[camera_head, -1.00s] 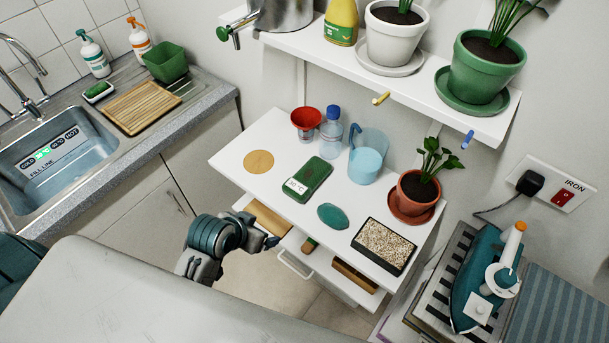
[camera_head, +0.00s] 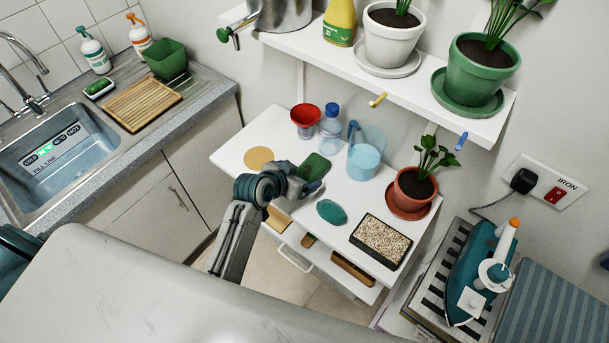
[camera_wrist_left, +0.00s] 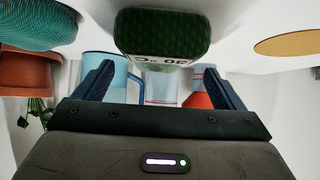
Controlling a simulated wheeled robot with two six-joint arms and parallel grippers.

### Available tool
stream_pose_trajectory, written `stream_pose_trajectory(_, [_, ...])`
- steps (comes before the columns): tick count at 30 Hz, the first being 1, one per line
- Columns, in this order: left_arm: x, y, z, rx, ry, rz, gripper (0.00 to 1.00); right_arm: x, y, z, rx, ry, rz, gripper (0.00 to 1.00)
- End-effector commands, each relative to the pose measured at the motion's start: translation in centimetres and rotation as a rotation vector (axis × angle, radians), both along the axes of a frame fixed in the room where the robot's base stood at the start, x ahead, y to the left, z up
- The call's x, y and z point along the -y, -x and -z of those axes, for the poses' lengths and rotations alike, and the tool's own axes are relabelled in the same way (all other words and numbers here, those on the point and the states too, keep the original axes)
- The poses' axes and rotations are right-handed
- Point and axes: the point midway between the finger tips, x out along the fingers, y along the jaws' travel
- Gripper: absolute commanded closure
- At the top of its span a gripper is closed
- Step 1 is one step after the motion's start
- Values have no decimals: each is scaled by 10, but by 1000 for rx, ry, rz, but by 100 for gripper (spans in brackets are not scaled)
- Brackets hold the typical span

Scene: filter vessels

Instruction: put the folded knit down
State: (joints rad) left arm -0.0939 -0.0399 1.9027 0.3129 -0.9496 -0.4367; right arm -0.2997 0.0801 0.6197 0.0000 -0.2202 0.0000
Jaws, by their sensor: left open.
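The folded knit (camera_head: 315,166) is a dark green rounded block lying on the white table (camera_head: 345,187). My left gripper (camera_head: 309,187) is over the table's front part and hides the near part of the knit from the head camera. In the left wrist view the knit (camera_wrist_left: 165,32) shows large and upside down, with its white label marked 30 °C facing me. The open jaws of my left gripper (camera_wrist_left: 158,88) point towards it with nothing between them. My right gripper is out of view.
Around the knit are a round tan disc (camera_head: 259,158), a red funnel (camera_head: 305,117), a blue bottle (camera_head: 331,128), a blue jug (camera_head: 366,160), a teal oval (camera_head: 331,211), a potted plant (camera_head: 412,192) and a black tray of granules (camera_head: 381,239). A drawer stands open below (camera_head: 330,262).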

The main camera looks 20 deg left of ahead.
Motion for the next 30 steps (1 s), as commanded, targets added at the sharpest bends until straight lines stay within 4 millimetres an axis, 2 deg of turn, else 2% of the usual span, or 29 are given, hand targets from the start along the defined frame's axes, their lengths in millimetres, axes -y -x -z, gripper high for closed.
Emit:
stream_pose_trajectory(7, [10, -21, 15, -3, 0, 0, 9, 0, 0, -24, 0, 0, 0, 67])
stream_pose_trajectory(13, [14, -34, 27, -1, 1, 0, 9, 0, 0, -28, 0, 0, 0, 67])
stream_pose_trajectory(21, [14, -35, 30, -1, 0, 0, 9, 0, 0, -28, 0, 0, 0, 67])
stream_pose_trajectory(27, [14, -35, 30, -1, 0, 0, 48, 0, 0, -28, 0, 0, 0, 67])
stream_pose_trajectory(28, [14, -34, 30, -1, 0, 0, 53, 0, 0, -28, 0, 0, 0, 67])
stream_pose_trajectory(30, [14, -35, 30, -1, 0, 0, 57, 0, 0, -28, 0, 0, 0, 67])
